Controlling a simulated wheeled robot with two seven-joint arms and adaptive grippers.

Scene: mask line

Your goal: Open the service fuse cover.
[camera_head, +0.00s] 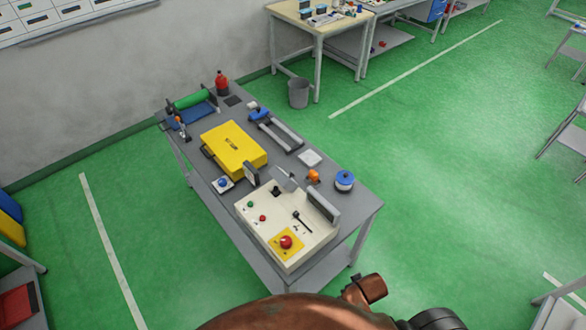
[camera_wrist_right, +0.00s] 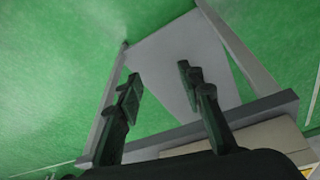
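A cream control box (camera_head: 262,227) stands at the near end of the grey table. Its top has a red button on a yellow plate (camera_head: 286,243), small green and red buttons, a black lever (camera_head: 302,220) and a small black part. A tilted grey plate (camera_head: 287,180) is at its far edge and a raised grey panel (camera_head: 323,206) along its right edge. I cannot tell which part is the service fuse cover. My right gripper (camera_wrist_right: 158,88) is open and empty, with grey table framework and green floor beyond it. My left gripper is not in view.
The grey table (camera_head: 352,214) also holds a yellow case (camera_head: 234,148), a blue-topped round container (camera_head: 344,181), an orange item (camera_head: 313,176) and a blue button box (camera_head: 223,184). A grey bin (camera_head: 298,93) stands behind.

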